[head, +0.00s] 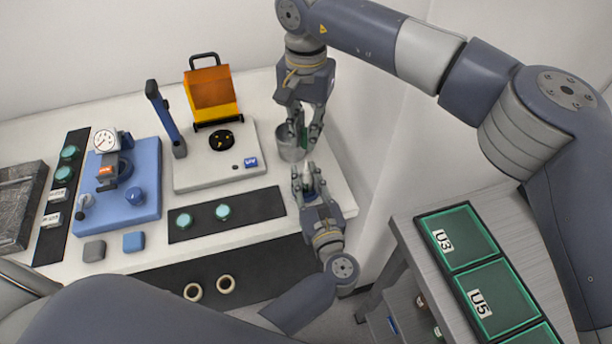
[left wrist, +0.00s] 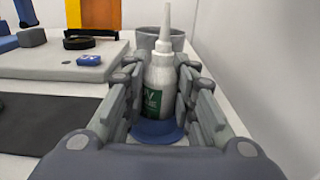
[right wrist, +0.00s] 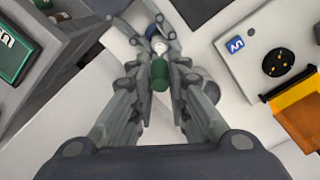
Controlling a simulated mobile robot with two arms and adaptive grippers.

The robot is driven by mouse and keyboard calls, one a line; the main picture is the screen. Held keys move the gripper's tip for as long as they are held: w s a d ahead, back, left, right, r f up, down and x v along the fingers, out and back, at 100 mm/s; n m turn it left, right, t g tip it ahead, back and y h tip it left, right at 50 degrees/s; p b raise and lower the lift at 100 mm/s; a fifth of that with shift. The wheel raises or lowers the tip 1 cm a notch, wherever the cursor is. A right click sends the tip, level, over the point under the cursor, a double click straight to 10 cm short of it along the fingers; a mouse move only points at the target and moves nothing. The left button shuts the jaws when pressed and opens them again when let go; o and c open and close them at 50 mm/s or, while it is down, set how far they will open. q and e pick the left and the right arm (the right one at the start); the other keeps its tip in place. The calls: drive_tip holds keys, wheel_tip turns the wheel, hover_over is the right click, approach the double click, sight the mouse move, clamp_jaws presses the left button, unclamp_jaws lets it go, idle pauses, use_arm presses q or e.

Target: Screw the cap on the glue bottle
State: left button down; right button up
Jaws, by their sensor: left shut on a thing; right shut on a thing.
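The white glue bottle (left wrist: 158,78) with a green label stands upright in the left wrist view, its tapered nozzle (left wrist: 165,28) bare. A blue round base (left wrist: 158,131) is at its foot. My left gripper (head: 307,178) is shut on the bottle, with fingers on both sides. My right gripper (head: 304,138) points down above it and is shut on the green cap (right wrist: 160,74). In the right wrist view the pale bottle top (right wrist: 160,47) shows just beyond the cap. The cap and nozzle appear apart; the exact gap cannot be told.
A grey cup (head: 290,142) stands right behind the grippers. To the left are a pale platform (head: 205,172) with an orange shield (head: 210,92), a blue gauge stand (head: 130,210) and a black mat (head: 245,208). A grey cabinet with green trays (head: 458,236) is at the right.

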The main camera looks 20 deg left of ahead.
sight(306, 165)
drive_tip(key=shift+f, duration=0.3)
use_arm(q)
drive_tip(key=shift+f, duration=0.1)
use_arm(e)
wheel_tip(306, 165, down, 4)
drive_tip(key=shift+f, duration=0.15)
drive_tip(key=shift+s+f+m, duration=0.1)
drive_tip(key=shift+f+m, duration=0.2)
drive_tip(key=shift+f, duration=0.6)
use_arm(q)
drive_tip(key=shift+f, duration=0.1)
use_arm(e)
drive_tip(key=shift+f, duration=0.6)
drive_tip(key=o, duration=0.6)
drive_tip(key=shift+o, duration=0.2)
